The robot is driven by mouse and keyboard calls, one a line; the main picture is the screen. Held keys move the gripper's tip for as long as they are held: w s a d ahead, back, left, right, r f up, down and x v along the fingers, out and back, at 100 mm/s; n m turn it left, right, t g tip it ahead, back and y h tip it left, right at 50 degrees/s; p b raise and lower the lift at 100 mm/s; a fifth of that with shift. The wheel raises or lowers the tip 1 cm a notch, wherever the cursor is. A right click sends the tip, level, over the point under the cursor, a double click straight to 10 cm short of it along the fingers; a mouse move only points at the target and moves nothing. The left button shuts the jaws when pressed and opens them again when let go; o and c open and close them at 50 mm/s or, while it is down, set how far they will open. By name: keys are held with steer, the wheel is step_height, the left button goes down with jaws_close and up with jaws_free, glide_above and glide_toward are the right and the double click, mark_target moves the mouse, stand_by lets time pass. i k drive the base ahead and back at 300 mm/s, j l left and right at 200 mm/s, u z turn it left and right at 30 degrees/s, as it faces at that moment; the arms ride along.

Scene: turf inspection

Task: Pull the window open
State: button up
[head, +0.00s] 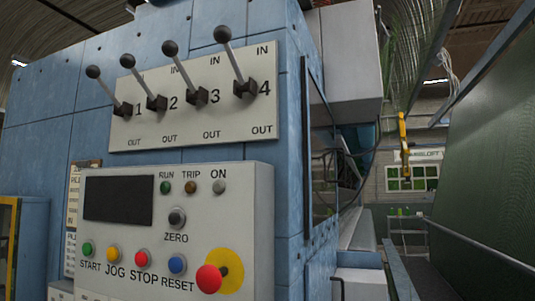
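The blue machine cabinet (200,155) fills the left and middle of the head view. On its right side face is a dark-framed panel or opening (322,165), seen at a steep angle. Cables show through or beside it. I cannot tell whether it is the window, nor whether it is open or shut. A window with several small panes and light bars (411,178) is in the far wall at the right, too small to tell its state. No handle is clear on either. My gripper is not in view.
Several black-knobbed levers stand on a white plate (190,128). Below is a grey control box (240,190) with coloured buttons and a red stop knob (209,279). A yellow upright thing (404,138) stands farther back. A large green sheet (490,170) slopes at the right.

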mark_target(320, 162)
steer(key=i+l+u, duration=0.1)
steer(key=l, duration=1.2)
steer(key=i+l, duration=0.2)
steer(key=l, duration=0.15)
steer(key=i+l+u, duration=0.1)
steer(key=l, duration=0.3)
steer(key=i+l, duration=0.25)
steer(key=i+l+u, duration=0.1)
steer(key=l, duration=0.4)
